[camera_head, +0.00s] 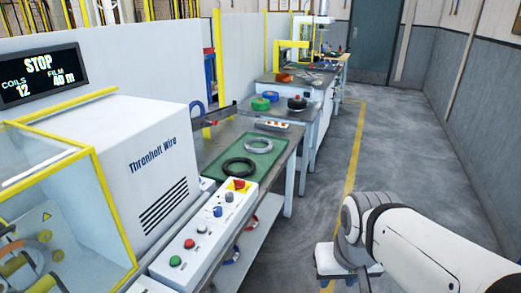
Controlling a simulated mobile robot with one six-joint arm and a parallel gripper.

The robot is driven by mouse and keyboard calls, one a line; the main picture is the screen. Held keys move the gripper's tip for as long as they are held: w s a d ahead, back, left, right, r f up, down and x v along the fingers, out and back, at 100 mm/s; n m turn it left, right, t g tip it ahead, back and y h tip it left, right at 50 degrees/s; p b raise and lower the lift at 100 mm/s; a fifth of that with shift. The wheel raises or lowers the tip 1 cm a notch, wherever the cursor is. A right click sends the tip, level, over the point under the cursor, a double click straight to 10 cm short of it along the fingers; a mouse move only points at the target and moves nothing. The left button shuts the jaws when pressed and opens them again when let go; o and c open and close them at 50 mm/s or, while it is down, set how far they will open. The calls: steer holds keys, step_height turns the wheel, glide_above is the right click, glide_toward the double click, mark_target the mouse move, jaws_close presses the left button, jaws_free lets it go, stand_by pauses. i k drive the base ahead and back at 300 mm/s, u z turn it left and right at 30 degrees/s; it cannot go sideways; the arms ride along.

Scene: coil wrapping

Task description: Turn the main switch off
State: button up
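A red knob on a yellow plate (239,185), which looks like the main switch, sits at the far end of the white control panel (208,228) on the wrapping machine. It is too small to tell which way it is turned. Nearer on the panel are grey, blue, red and green buttons. My arm (420,240) reaches in from the lower right, over the floor and apart from the panel. My gripper is not visible.
The machine's display (38,77) reads STOP. A yellow-framed guard (112,205) stands at lower left. A green mat (225,170) with two coils lies on the bench beyond the panel. The grey aisle floor (400,150) is clear.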

mark_target(239, 184)
steer(key=z, duration=0.2)
steer(key=i, duration=1.35)
steer(key=u, duration=0.2)
